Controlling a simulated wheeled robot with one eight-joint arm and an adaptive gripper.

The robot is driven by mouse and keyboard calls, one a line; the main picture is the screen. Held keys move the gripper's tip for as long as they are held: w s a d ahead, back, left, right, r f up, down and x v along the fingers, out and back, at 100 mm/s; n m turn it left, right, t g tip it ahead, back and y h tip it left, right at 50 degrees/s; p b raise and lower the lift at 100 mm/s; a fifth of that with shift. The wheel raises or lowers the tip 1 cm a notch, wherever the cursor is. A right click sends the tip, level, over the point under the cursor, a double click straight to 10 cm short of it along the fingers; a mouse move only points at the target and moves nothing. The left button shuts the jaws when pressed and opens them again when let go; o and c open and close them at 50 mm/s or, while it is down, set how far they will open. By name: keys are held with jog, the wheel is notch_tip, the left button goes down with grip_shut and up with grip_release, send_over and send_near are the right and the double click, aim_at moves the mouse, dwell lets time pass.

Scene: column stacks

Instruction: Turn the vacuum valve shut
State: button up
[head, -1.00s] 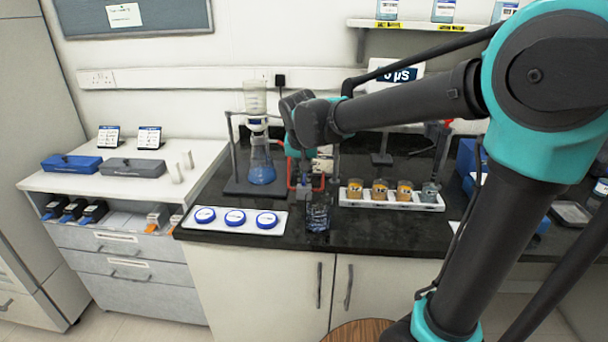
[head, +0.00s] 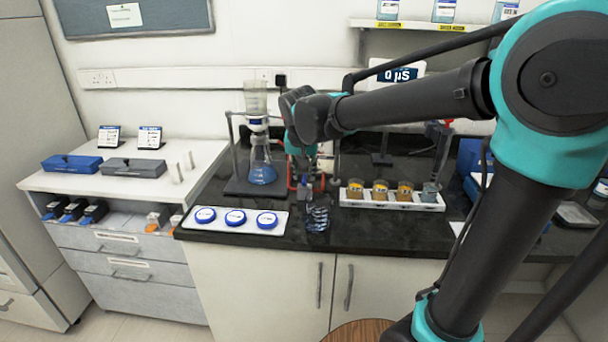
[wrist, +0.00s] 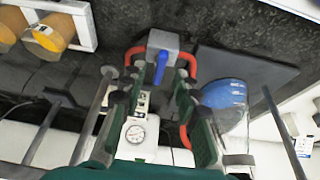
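The vacuum valve (wrist: 163,43) is a grey block with a blue lever (wrist: 160,68), and red tubing leaves it on both sides. In the wrist view the lever points toward my gripper (wrist: 158,88). My gripper is open, with one finger on each side of the lever; I cannot tell whether either finger touches it. In the head view my gripper (head: 306,182) is low over the bench at the valve (head: 305,195), beside the red tubing, and largely hides the lever. A flask with blue liquid (head: 262,170) stands on a dark base to the left.
A pressure gauge (wrist: 135,134) on a white unit lies between and beyond the fingers. A white rack (head: 390,204) with several jars is close on the right. A tray of blue-lidded dishes (head: 235,228) is at left front. A clear coil (head: 317,218) stands near the bench edge.

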jog(key=v, duration=1.1)
